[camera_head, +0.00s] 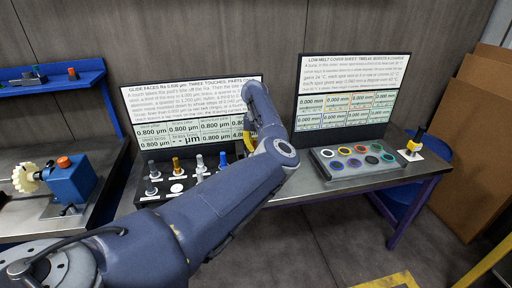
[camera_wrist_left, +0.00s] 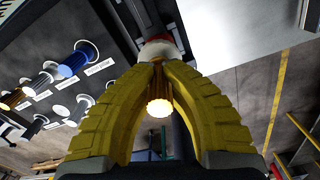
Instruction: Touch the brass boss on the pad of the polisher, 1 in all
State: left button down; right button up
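The blue machine (camera_head: 72,180) on the left bench, with a cream toothed wheel (camera_head: 27,177), looks like the polisher. A brass-coloured boss (camera_head: 176,166) stands in the black tray on the middle table; it shows partly at the left edge of the left wrist view (camera_wrist_left: 12,98). My left gripper (camera_head: 249,140) is beside the tray, mostly hidden by its arm. My right gripper is not in view.
The black tray (camera_head: 150,200) holds several silver bosses and a blue one (camera_head: 223,160). A grey tray of coloured rings (camera_head: 353,163) lies right, by a yellow-and-black item (camera_head: 413,145).

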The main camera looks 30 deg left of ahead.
pick_arm(q)
jog(key=shift+f, duration=0.5)
jog(key=shift+r, duration=0.1)
dwell(0.7)
jog(key=shift+r, duration=2.15)
jog(key=shift+r, duration=0.1)
